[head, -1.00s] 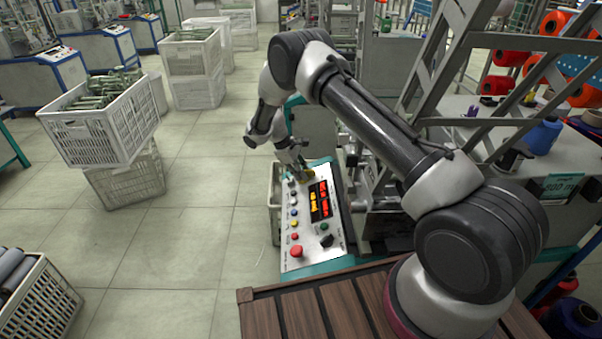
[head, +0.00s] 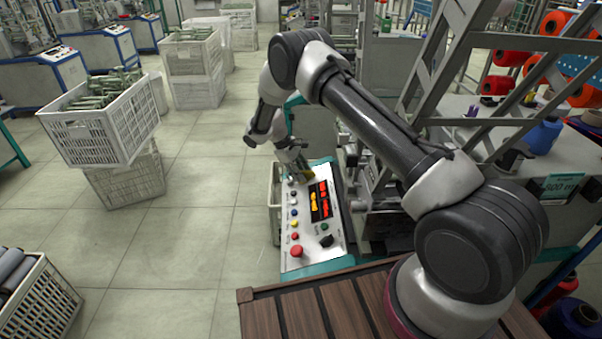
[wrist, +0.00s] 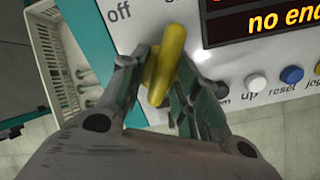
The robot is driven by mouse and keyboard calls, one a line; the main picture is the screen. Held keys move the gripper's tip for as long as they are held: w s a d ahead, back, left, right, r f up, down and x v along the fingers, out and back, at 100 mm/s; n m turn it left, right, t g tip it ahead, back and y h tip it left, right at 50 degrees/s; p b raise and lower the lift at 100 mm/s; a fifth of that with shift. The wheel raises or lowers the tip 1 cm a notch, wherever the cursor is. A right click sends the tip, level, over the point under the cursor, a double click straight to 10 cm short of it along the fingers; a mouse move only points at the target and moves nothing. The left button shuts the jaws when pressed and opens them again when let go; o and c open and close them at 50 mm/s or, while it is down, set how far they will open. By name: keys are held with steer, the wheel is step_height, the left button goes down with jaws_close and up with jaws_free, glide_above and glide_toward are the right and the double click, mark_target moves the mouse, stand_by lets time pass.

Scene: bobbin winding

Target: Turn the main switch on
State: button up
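The main switch is a yellow knob with a long raised handle (wrist: 166,62) on the white control panel (head: 295,262). In the wrist view its handle leans right of the panel's upright. The word "off" is printed to its left; the label to its right is mostly hidden. My gripper (wrist: 163,78) has one finger on each side of the handle and appears closed on it. In the head view my gripper (head: 300,174) is at the panel's far end, and the yellow knob (head: 308,175) shows only partly beside it.
The panel has lit displays (head: 320,200), several coloured buttons and a red stop button (head: 296,251) at its near end. White crates (head: 100,125) stand on the floor to the left. A wooden slatted top (head: 300,315) is in front. A metal frame rises at right.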

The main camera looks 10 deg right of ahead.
steer(key=v, duration=1.2)
steer(key=shift+a+f, duration=0.1)
